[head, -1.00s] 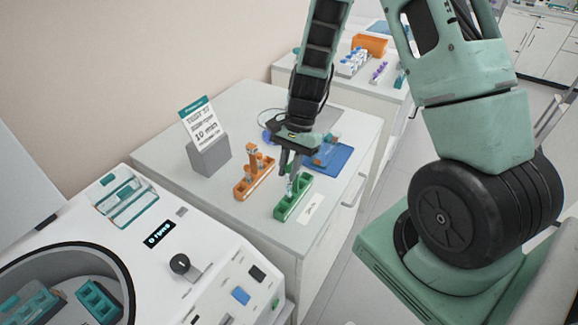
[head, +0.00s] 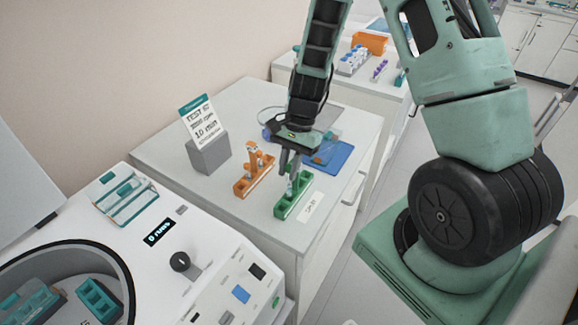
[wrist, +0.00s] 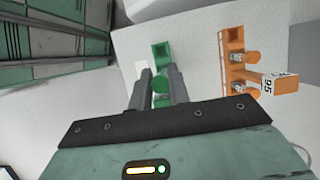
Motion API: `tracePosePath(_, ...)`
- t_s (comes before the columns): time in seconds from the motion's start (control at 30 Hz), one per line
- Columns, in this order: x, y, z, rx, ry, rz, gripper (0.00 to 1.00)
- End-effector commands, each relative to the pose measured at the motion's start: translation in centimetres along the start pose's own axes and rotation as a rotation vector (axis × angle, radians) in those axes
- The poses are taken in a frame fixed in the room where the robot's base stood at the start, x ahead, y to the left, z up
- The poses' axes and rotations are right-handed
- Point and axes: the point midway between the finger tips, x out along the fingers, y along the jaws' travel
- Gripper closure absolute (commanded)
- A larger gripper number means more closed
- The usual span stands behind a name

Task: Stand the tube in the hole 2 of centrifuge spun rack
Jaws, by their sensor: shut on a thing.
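A green rack (head: 281,211) with a row of holes sits near the front of the white bench, with a white label card (head: 311,206) beside it. My gripper (head: 290,174) is over the green rack, fingers pointing down, shut on a small tube (head: 291,187). The tube looks upright at the rack, but I cannot tell how deep it sits or in which hole. In the wrist view, my gripper (wrist: 158,72) has a green round cap (wrist: 160,84) between its fingers, and the green rack (wrist: 160,50) extends beyond it. The fingers hide most of the tube.
An orange rack (head: 241,189) with tubes stands close to the left of the green one. A grey block with a sign (head: 209,155) is behind it. A blue mat (head: 335,158) lies to the right. The open centrifuge (head: 118,262) is at front left.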

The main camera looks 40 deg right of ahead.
Motion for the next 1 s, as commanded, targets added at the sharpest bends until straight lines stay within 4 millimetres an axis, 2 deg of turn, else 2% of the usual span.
tracePosePath(0.5, 1.1, 0.0, -0.5, 0.000, 0.000, 0.000, 0.95)
tracePosePath(1.0, 1.3, 0.0, -0.5, 0.000, 0.000, 0.000, 0.95)
